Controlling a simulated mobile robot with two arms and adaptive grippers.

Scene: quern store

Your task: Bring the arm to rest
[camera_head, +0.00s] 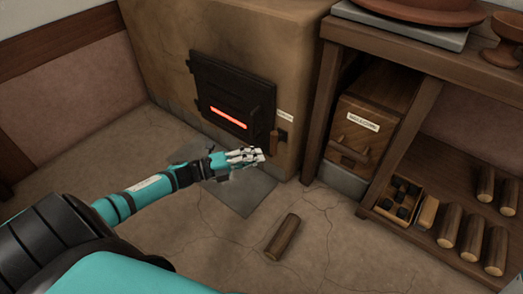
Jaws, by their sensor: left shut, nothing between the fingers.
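My left arm reaches in from the left, and its gripper (258,155) is shut and empty. It hangs above a grey floor plate (248,195), in front of a clay stove (285,75). The stove's black iron door (232,95) is closed, and a red glow shows through its slot. The gripper is just below and left of a small wooden handle (274,143) beside the door; I cannot tell whether they touch. My right gripper is not in view.
A log (283,237) lies on the cracked floor. At the right, a wooden shelf unit (425,85) holds a labelled wooden box (365,120), a small crate of dark lumps (383,212) and several upright logs (472,240). The floor left of the stove is clear.

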